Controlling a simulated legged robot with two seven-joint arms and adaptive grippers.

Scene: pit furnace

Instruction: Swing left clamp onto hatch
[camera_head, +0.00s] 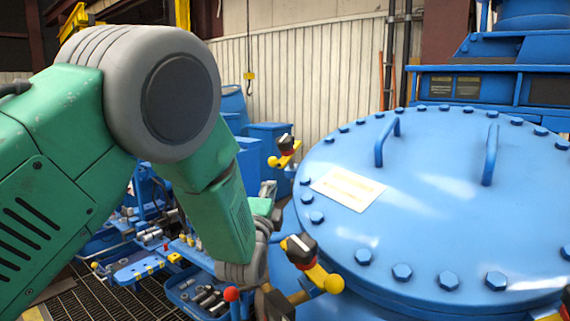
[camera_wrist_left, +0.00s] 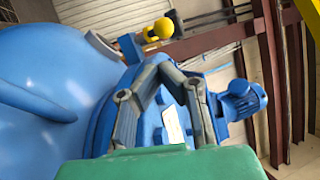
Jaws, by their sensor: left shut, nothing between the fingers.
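The blue round hatch (camera_head: 440,200) fills the right of the head view, with bolts around its rim and two handles on top. A yellow clamp with a dark head (camera_head: 312,268) stands at its near left edge. A similar clamp (camera_head: 286,152) stands farther back on the left; I cannot tell which one the task names. My left gripper (camera_head: 268,188) is between these clamps, left of the hatch. In the wrist view its fingers (camera_wrist_left: 157,72) are shut and empty. A yellow knob (camera_wrist_left: 160,28) shows beyond the fingertips, apart from them. My right gripper is not seen.
A blue bench with trays of tools (camera_head: 150,240) stands at the left over a grated floor. Blue bins (camera_head: 268,145) stand behind the gripper. Blue machinery (camera_head: 490,75) rises behind the hatch. Another yellow clamp part (camera_head: 548,316) shows at the lower right edge.

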